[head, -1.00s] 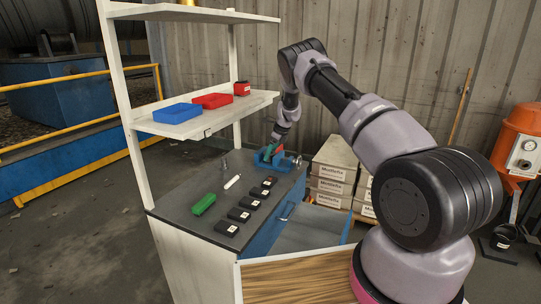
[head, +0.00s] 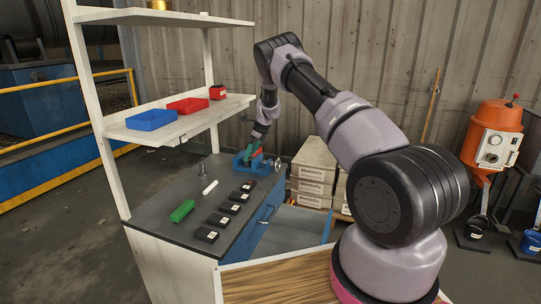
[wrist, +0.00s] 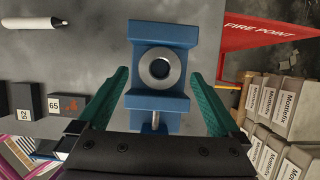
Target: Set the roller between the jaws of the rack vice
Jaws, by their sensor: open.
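The blue rack vice (head: 243,163) stands at the far end of the bench top. In the wrist view, the vice (wrist: 163,33) has one jaw at the top and one lower down. The roller (wrist: 146,68), a grey metal ring seen end-on, is between these jaws. I cannot tell whether both jaws touch it. My gripper (wrist: 160,98) is open, with a green finger on each side of the vice and clear gaps to the roller. In the head view, my gripper (head: 253,150) is at the vice, and the roller cannot be made out.
Several black labelled blocks (head: 206,234), a green block (head: 183,211) and a white cylinder (head: 210,187) lie on the bench. A shelf (head: 180,122) with blue and red bins hangs above its left side. Stacked boxes (head: 312,172) stand beyond the bench.

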